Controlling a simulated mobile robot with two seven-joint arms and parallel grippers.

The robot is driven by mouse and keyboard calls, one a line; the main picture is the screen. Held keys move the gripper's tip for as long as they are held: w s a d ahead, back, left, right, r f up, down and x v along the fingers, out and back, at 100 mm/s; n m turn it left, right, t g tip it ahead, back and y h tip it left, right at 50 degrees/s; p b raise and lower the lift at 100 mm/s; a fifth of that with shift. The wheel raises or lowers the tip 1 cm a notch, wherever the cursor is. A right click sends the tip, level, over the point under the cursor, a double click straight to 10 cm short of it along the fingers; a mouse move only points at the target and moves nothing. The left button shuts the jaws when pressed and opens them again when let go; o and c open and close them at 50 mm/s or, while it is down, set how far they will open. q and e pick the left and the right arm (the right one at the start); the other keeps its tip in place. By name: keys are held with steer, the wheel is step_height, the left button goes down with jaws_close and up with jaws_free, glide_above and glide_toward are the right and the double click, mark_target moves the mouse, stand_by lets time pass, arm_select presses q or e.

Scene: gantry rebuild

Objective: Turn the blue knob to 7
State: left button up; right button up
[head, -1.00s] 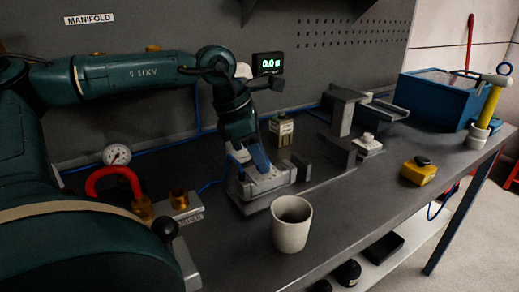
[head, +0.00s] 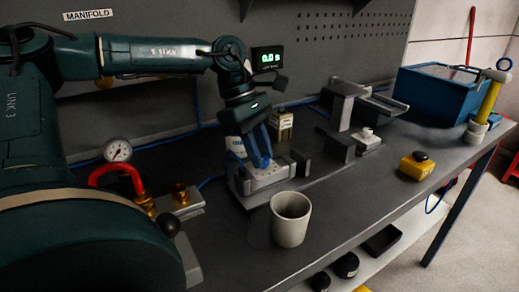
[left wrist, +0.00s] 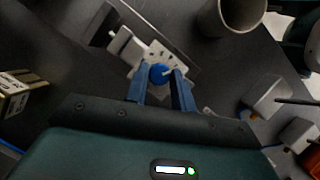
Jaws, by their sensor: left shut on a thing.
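The blue knob (left wrist: 159,74) sits on a pale dial plate (left wrist: 157,54) with small dark marks, in the left wrist view. A white pointer on the knob aims toward the upper right of that view; I cannot read the numbers. My left gripper (left wrist: 161,80) has its two blue fingers on either side of the knob and is shut on it. In the head view the left gripper (head: 260,162) points down at the grey dial block (head: 268,180) and hides the knob. My right gripper is not in view.
A pale cup (head: 290,222) stands just in front of the dial block. A pressure gauge (head: 118,151) with a red pipe is at left. A display (head: 268,60) reads about 0.0.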

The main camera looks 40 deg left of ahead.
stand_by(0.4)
arm_select(q)
steer(key=o, duration=1)
steer(key=w+p+v, duration=0.1)
steer(key=v, duration=1.2)
steer(key=shift+s, duration=0.5)
steer(key=shift+d+r, duration=0.1)
